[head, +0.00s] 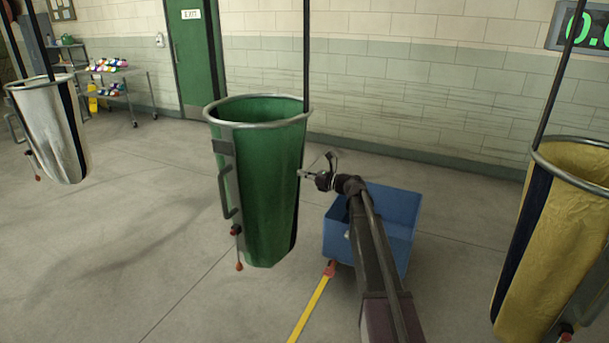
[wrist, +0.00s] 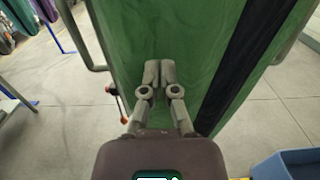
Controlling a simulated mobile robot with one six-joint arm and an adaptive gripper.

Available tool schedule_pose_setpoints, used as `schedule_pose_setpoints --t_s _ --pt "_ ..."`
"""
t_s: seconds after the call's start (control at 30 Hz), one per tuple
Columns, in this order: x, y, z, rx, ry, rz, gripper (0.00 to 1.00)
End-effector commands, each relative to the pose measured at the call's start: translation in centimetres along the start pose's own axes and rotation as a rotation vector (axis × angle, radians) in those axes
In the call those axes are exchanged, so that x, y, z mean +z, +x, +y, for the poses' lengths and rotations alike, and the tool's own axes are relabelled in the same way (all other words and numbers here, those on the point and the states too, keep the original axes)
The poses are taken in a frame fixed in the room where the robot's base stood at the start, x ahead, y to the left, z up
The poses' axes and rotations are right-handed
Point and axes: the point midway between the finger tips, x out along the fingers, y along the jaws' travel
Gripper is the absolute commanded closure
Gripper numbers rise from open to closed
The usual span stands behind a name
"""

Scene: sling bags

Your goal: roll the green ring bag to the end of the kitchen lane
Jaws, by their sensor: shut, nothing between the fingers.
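The green ring bag (head: 268,180) hangs upright from a dark pole in the middle of the head view, with a grey metal ring round its open top. A grey handle (head: 224,192) and a red-knobbed lever (head: 238,250) are on its left side. My gripper (head: 302,173) is at the bag's right side, fingers pointing at it. In the wrist view the green cloth (wrist: 215,60) with a dark stripe fills the middle, and my gripper (wrist: 158,66) is shut and empty in front of it. I cannot tell whether the fingertips touch the cloth.
A blue bin (head: 397,212) stands on the floor beneath my arm, with a yellow bar (head: 310,308) beside it. A white bag (head: 50,130) hangs at left, a yellow bag (head: 560,235) at right. A cart (head: 115,85) and green door (head: 195,55) are behind. Floor left of the green bag is clear.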

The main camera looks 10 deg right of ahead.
Motion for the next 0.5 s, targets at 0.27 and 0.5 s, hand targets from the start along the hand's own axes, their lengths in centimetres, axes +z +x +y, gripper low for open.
schedule_pose_setpoints --t_s 0.27,0.5 --pt "-0.1 1.4 -0.1 0.002 0.000 0.000 1.00" --pt "-0.1 3.4 -0.2 -0.002 0.001 -0.002 1.00"
